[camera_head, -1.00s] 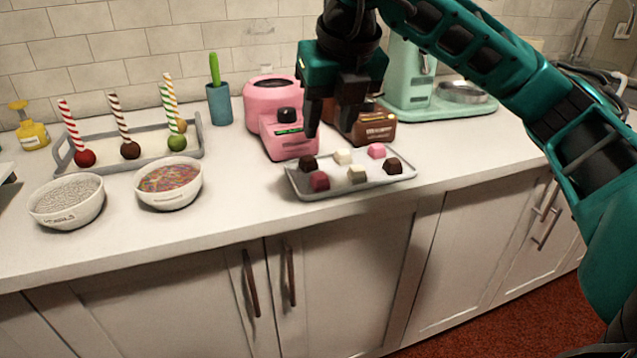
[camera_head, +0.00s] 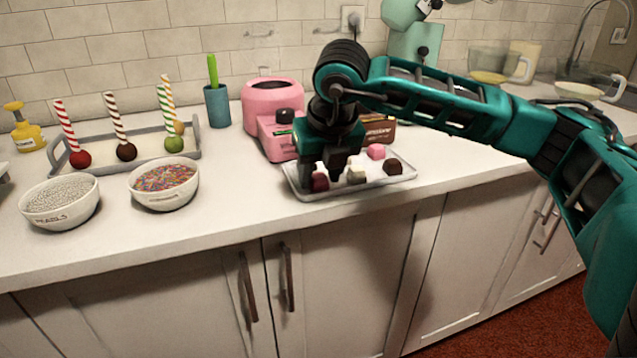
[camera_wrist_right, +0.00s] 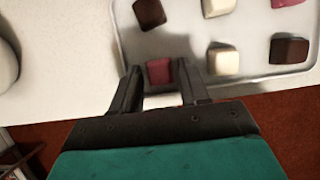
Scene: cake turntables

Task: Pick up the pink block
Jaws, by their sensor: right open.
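A grey tray (camera_head: 400,178) on the counter holds several small blocks. A light pink block (camera_head: 376,151) sits at its back right; its edge shows at the top right of the wrist view (camera_wrist_right: 288,2). A darker raspberry-pink block (camera_head: 319,182) sits at the front left. My right gripper (camera_head: 323,174) is low over the tray's left part, pointing down. In the wrist view, its open fingers (camera_wrist_right: 161,88) are on either side of the raspberry-pink block (camera_wrist_right: 159,70), which shows between the tips. I cannot tell whether they touch it. My left gripper is not in view.
Cream blocks (camera_wrist_right: 223,59) and dark brown blocks (camera_wrist_right: 289,49) sit close by on the tray. A pink machine (camera_head: 270,95) stands behind the tray. Two bowls, of pearls (camera_head: 60,205) and sprinkles (camera_head: 165,195), stand left. The counter front between is clear.

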